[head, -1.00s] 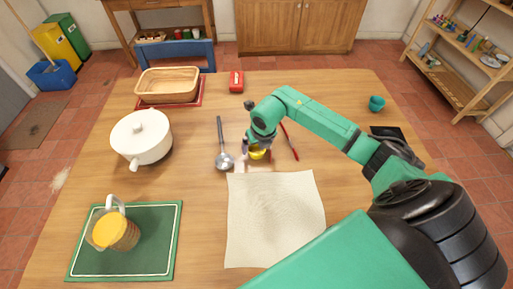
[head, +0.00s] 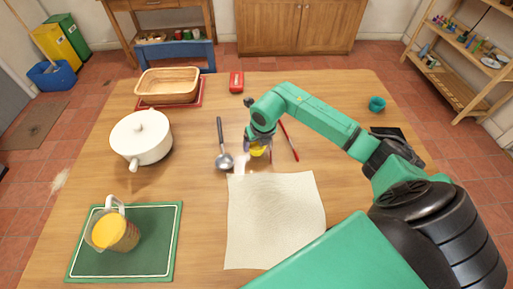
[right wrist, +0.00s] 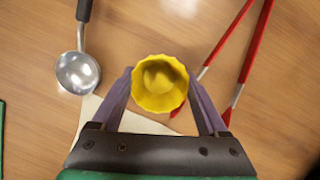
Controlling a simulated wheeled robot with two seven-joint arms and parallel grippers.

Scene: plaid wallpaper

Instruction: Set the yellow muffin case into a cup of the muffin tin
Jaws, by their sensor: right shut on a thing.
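The yellow muffin case (head: 258,152) is a small fluted cup, held at the end of my right arm in the head view. In the right wrist view the case (right wrist: 160,84) sits between the two fingers of my right gripper (right wrist: 160,92), which is shut on it, its open mouth facing the camera. The case is near the top edge of the cream cloth. No muffin tin can be clearly made out. A flat dark thing (head: 386,131) at the right is partly hidden by my right arm, and I cannot tell what it is. My left gripper is not in view.
A ladle (head: 224,160) lies left of the gripper and red tongs (head: 291,145) lie right of it. The cream cloth (head: 275,220) is in front.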

